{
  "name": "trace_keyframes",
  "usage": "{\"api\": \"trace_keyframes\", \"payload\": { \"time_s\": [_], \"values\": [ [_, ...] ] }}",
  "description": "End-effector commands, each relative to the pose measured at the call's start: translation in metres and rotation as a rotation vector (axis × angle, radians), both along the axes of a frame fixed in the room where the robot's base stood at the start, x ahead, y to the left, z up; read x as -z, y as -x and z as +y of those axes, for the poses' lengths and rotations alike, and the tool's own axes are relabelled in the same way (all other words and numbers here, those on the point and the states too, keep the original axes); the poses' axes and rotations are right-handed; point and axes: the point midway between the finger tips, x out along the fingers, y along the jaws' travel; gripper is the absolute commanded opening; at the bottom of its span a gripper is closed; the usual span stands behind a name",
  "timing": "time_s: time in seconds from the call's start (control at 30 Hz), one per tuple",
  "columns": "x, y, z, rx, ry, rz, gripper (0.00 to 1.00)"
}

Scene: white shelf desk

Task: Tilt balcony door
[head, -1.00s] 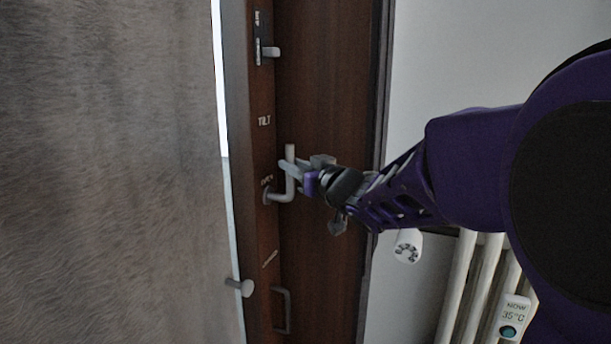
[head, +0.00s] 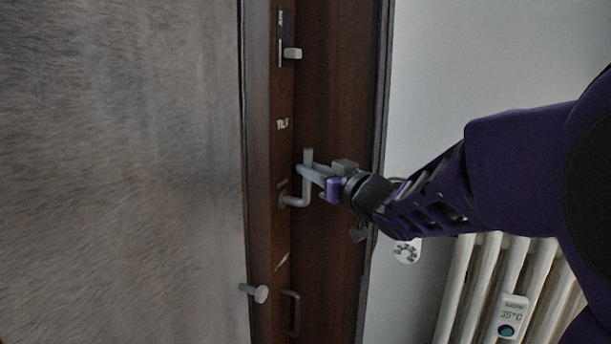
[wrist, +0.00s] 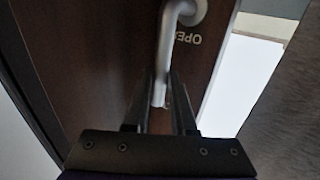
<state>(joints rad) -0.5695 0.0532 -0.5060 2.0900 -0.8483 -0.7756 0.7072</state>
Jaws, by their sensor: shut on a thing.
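The dark brown balcony door (head: 283,225) stands on edge to me in the head view, with a "TILT" label (head: 282,124) above its handle. The grey L-shaped handle (head: 307,158) points up from its pivot. My gripper (head: 308,172) is shut on the upright arm of this handle. In the wrist view the handle (wrist: 166,50) runs down between the two fingers of my gripper (wrist: 161,100), and an "OPEN" label (wrist: 188,38) is beside its pivot. The exact finger contact is hard to see.
A large grey furry-looking surface (head: 120,170) fills the left. A white radiator (head: 485,280) with a valve (head: 407,250) and a thermometer (head: 512,315) stands at lower right.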

Motion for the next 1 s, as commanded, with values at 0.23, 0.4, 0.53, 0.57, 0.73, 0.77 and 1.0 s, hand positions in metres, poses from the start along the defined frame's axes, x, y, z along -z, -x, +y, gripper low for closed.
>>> {"api": "trace_keyframes", "payload": {
  "time_s": [0.23, 0.4, 0.53, 0.57, 0.73, 0.77, 1.0],
  "values": [
    [-0.009, 0.001, -0.016, 0.014, -0.009, -0.013, 0.00],
    [-0.009, 0.003, -0.023, 0.015, -0.009, -0.015, 0.00],
    [-0.010, 0.005, -0.028, 0.016, -0.010, -0.015, 0.00],
    [-0.010, 0.005, -0.029, 0.015, -0.011, -0.014, 0.00],
    [-0.010, 0.008, -0.036, 0.015, -0.010, -0.015, 0.00],
    [-0.010, 0.008, -0.037, 0.016, -0.010, -0.015, 0.00],
    [-0.010, 0.012, -0.046, 0.016, -0.011, -0.016, 0.00]
  ]
}}
